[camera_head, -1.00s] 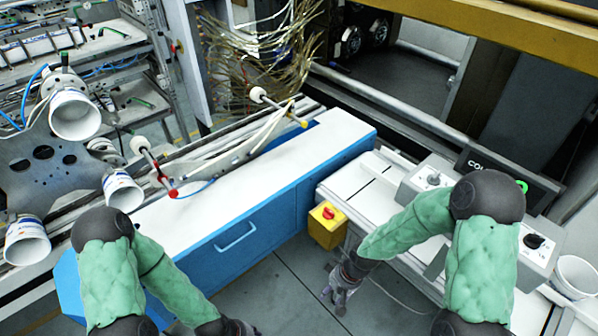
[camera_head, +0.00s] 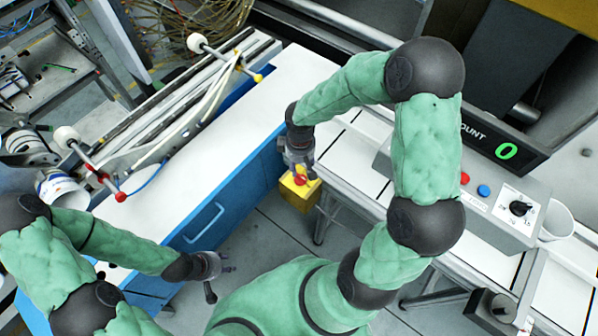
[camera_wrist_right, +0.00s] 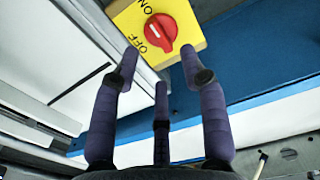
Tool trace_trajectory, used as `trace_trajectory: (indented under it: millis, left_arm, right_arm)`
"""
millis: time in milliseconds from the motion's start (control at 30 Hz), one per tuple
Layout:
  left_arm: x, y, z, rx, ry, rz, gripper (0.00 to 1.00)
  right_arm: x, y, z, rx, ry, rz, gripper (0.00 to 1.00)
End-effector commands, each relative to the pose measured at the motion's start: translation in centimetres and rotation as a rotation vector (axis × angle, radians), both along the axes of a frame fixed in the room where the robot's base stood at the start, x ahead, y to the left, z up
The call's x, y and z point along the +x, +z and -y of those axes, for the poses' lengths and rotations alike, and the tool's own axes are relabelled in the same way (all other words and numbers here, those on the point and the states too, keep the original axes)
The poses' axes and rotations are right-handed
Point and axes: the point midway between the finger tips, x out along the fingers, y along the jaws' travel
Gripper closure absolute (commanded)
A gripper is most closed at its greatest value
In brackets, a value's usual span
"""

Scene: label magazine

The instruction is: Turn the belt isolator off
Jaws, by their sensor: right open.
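The belt isolator (camera_head: 299,198) is a yellow box with a red rotary knob, beside the blue cabinet. In the right wrist view its yellow face (camera_wrist_right: 192,24) shows ON and OFF lettering, and the red knob (camera_wrist_right: 161,31) sits between them.
The blue cabinet with a white top (camera_head: 262,92) stands left of the isolator. A white conveyor table (camera_head: 350,160) is to the right. A control box with a black dial (camera_head: 519,208) and a counter display reading 0 (camera_head: 506,151) lie farther right. Grey floor is clear below.

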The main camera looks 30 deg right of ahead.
Motion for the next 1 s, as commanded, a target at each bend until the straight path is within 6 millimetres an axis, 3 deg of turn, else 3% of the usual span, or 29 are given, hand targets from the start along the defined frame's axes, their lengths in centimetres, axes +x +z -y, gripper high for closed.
trace_trajectory:
  millis: [100, 300, 733, 900, 1000]
  left_arm:
    - [0.0, -0.9, 0.0, 0.000, 0.000, 0.001, 0.60]
    - [0.0, -1.5, 0.0, 0.000, 0.000, 0.001, 0.60]
    - [0.0, -1.6, 0.0, 0.000, 0.000, 0.001, 0.60]
    - [0.0, -1.6, 0.0, 0.000, 0.000, 0.001, 0.60]
    - [0.0, -1.6, 0.0, 0.000, 0.000, 0.001, 0.60]
  right_arm:
    - [0.0, -2.4, 0.0, 0.000, -0.001, -0.002, 0.56]
    - [0.0, -4.6, 0.0, 0.000, 0.000, 0.000, 0.56]
    - [0.0, -5.2, 0.0, 0.001, 0.000, 0.002, 0.56]
    - [0.0, -5.2, 0.0, 0.001, 0.000, 0.002, 1.00]
    - [0.0, -5.2, 0.0, 0.001, 0.000, 0.002, 1.00]
